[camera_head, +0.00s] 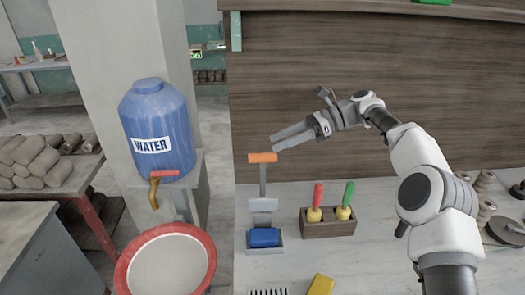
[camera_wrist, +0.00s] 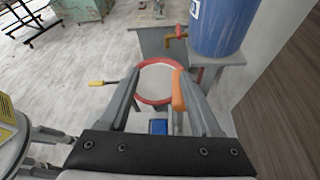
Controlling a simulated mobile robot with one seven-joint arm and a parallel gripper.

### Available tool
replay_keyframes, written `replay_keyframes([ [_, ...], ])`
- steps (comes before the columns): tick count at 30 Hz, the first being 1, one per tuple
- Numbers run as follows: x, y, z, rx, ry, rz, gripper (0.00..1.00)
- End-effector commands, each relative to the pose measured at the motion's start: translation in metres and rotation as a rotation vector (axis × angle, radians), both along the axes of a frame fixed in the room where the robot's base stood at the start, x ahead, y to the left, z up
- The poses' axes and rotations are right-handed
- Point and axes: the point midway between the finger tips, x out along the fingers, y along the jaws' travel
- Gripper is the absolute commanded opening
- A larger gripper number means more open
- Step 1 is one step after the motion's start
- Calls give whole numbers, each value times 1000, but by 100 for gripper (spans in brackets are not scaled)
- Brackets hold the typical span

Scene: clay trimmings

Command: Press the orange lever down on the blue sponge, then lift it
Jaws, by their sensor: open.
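The orange lever handle (camera_head: 262,157) is a short bar on top of an upright grey arm, above a small grey press on the table. The blue sponge (camera_head: 264,237) lies at the base of the press. My gripper (camera_head: 273,143) is open, just above and to the right of the handle in the head view. In the wrist view, the orange handle (camera_wrist: 178,91) shows close to the right finger of my gripper (camera_wrist: 152,85), and I cannot tell if they touch. The blue sponge (camera_wrist: 158,127) shows low between the fingers, partly hidden.
A wooden block (camera_head: 328,228) with red- and green-handled tools stands right of the press. A yellow block (camera_head: 320,285) lies at the front. A blue water barrel (camera_head: 157,130) and a red-rimmed basin (camera_head: 170,262) are at left. A wooden wall (camera_head: 300,60) rises behind.

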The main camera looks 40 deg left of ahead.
Motion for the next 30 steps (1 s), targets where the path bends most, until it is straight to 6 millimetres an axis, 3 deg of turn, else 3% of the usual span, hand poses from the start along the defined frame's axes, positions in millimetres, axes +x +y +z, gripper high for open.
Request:
replay_keyframes([
  [7, 11, -30, 19, 0, 0, 0, 64],
  [19, 14, -36, 23, 0, 0, 0, 63],
  [25, 11, -40, 31, -5, -47, 5, 27],
  [30, 5, -55, 48, -23, -195, 22, 0],
])
